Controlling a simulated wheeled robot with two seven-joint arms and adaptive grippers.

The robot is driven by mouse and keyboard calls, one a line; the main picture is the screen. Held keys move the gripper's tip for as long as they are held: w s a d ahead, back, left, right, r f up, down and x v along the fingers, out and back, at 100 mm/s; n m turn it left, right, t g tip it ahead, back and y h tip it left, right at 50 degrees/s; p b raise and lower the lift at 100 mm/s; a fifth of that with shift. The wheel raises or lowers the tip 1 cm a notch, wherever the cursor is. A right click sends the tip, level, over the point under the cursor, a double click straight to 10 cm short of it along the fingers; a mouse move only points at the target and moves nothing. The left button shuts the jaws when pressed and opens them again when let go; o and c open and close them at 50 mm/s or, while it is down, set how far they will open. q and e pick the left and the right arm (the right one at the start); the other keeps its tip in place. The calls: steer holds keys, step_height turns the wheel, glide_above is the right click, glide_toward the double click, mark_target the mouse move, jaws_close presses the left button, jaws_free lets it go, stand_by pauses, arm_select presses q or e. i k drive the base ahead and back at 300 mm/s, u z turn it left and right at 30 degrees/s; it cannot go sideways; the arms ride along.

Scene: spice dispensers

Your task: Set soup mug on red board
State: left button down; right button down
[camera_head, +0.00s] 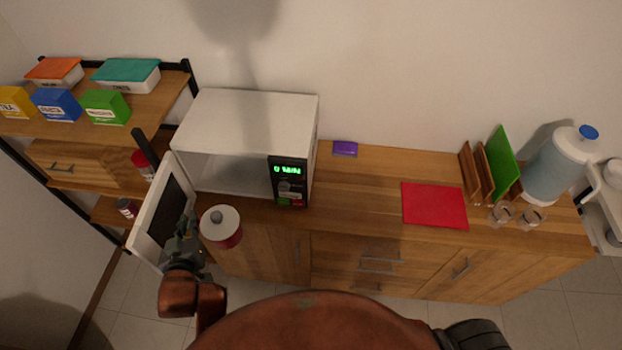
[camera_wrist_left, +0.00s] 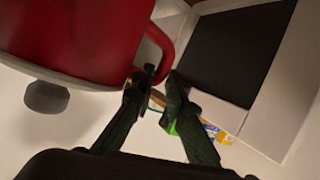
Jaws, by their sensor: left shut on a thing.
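The soup mug (camera_head: 222,234) is red with a white lid and a grey knob. It is in front of the open microwave, at the counter's front edge, in the head view. In the left wrist view the mug (camera_wrist_left: 80,35) fills the upper left. My left gripper (camera_head: 188,236) is beside it on the left; in the left wrist view the fingers (camera_wrist_left: 160,82) are shut on its red handle (camera_wrist_left: 162,45). The red board (camera_head: 434,205) lies flat and bare on the counter to the right. My right gripper is not in view.
The microwave (camera_head: 245,110) stands open, its door (camera_head: 160,215) swung out left of my left gripper. A purple box (camera_head: 345,149) lies at the back of the counter. Right of the board are upright boards (camera_head: 503,158), glasses (camera_head: 501,213) and a water dispenser (camera_head: 560,165). Counter between microwave and board is clear.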

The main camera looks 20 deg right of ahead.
mark_target(434, 200)
steer(key=z, duration=3.25)
steer(key=k, duration=1.15)
steer(key=u, duration=1)
steer(key=i, duration=1.7)
